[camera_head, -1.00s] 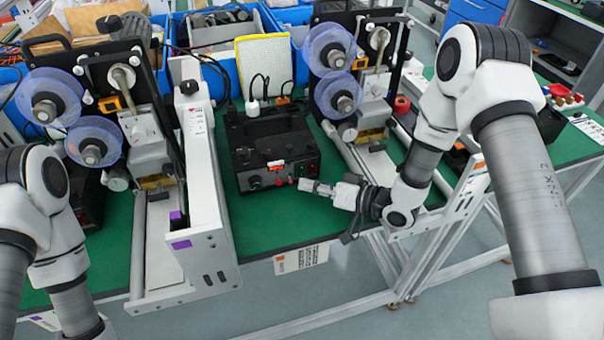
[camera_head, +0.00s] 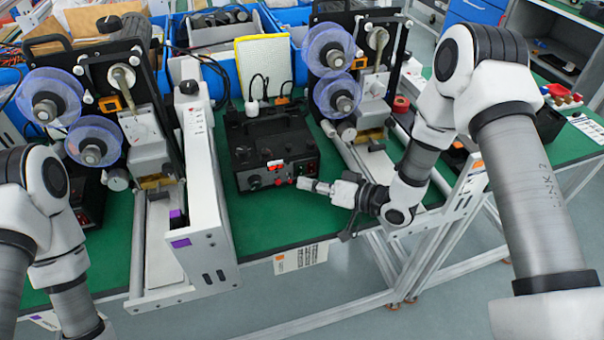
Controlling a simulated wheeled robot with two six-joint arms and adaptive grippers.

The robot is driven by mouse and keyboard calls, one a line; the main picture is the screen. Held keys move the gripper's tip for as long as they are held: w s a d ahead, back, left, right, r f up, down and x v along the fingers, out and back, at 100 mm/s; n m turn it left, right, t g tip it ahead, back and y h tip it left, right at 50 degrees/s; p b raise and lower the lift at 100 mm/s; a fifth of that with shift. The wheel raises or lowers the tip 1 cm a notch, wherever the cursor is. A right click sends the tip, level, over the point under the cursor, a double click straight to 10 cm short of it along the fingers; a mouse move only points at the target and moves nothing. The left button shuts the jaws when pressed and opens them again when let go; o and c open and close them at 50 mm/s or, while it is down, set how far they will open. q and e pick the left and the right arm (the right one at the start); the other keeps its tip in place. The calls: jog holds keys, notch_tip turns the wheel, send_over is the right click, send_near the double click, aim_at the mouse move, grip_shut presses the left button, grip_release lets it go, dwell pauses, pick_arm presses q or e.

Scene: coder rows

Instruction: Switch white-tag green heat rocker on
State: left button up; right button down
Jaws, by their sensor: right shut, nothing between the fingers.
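A black control box (camera_head: 262,150) stands on the green table between two coder machines. Its front panel carries a dark knob, a red lit display (camera_head: 275,163) and small red controls (camera_head: 279,181). I cannot make out a green rocker or a white tag at this size. My right gripper (camera_head: 306,184) is shut and empty, its tips just right of the panel's lower right part; I cannot tell whether they touch it. Only my left arm (camera_head: 50,220) shows at the left edge; its gripper is out of view.
A coder machine with blue reels (camera_head: 92,140) stands left, its white frame (camera_head: 205,190) close to the box. Another coder machine (camera_head: 340,95) stands behind right. Blue bins line the back. The green table (camera_head: 265,220) is bare before the box.

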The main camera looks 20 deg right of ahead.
jog(key=shift+w+d+r+t, duration=0.15)
jog(key=shift+w+r+t, duration=0.15)
jog(key=shift+w+r, duration=0.3)
dwell(0.6)
dwell(0.6)
jog(key=shift+s+f+p, duration=0.15)
jog(key=shift+s+p, duration=0.3)
jog(key=shift+s, duration=0.25)
jog(key=shift+s+f, duration=0.1)
jog(key=shift+s, duration=1.55)
jog(key=shift+s+f, duration=0.1)
